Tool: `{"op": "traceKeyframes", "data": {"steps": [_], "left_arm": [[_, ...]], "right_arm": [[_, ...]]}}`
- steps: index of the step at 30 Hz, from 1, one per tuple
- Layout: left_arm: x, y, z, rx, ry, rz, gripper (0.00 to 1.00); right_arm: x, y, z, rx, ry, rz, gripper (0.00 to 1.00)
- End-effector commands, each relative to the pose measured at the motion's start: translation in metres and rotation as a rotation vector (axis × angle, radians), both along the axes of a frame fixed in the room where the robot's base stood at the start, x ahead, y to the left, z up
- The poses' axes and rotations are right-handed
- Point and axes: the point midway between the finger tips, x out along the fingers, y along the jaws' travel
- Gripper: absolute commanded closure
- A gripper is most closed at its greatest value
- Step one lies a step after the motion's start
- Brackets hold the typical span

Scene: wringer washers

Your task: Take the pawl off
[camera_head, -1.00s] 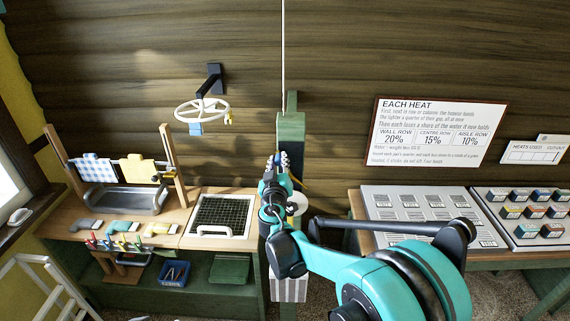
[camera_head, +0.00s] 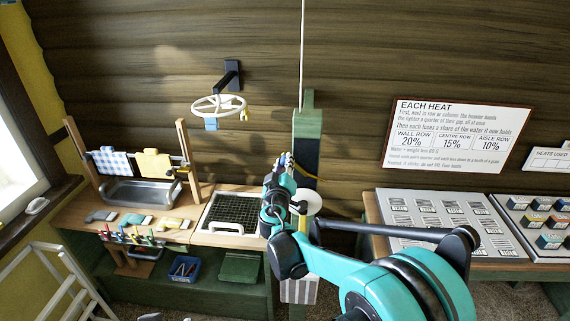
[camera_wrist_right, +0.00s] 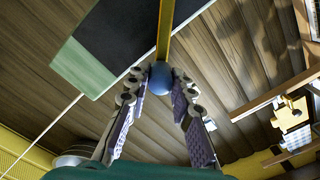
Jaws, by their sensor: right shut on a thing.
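The pawl appears to be the yellow bar with a blue ball knob. In the right wrist view the blue knob (camera_wrist_right: 160,79) sits between the fingertips of my right gripper (camera_wrist_right: 160,84), which is shut on it. The yellow bar (camera_wrist_right: 166,30) runs up from the knob in front of the green and black post (camera_wrist_right: 120,40). In the head view my right gripper (camera_head: 287,160) is just left of the post (camera_head: 308,125), and a short piece of the yellow bar (camera_head: 304,172) shows beside it. The bar's far end is hidden. My left gripper is not in view.
A white cord (camera_head: 303,50) rises above the post. A wringer stand with cloths and a metal trough (camera_head: 140,191) and a black grid tray (camera_head: 238,215) are at left. A grey panel (camera_head: 440,222) lies on the right table. A white wheel (camera_head: 218,106) hangs on the wall.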

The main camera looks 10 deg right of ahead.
Motion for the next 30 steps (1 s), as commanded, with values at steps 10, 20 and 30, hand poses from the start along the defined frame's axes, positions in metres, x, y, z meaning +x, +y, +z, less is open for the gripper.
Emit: {"op": "traceKeyframes", "data": {"steps": [10,20,30], "left_arm": [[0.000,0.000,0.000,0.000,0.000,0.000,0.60],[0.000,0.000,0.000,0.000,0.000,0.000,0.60],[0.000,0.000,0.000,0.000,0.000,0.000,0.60]], "right_arm": [[0.000,0.001,-0.001,0.004,0.001,0.004,0.57],[-0.007,0.003,0.000,0.002,0.000,0.002,0.57],[-0.073,0.023,-0.001,0.002,0.000,0.006,0.57]]}}
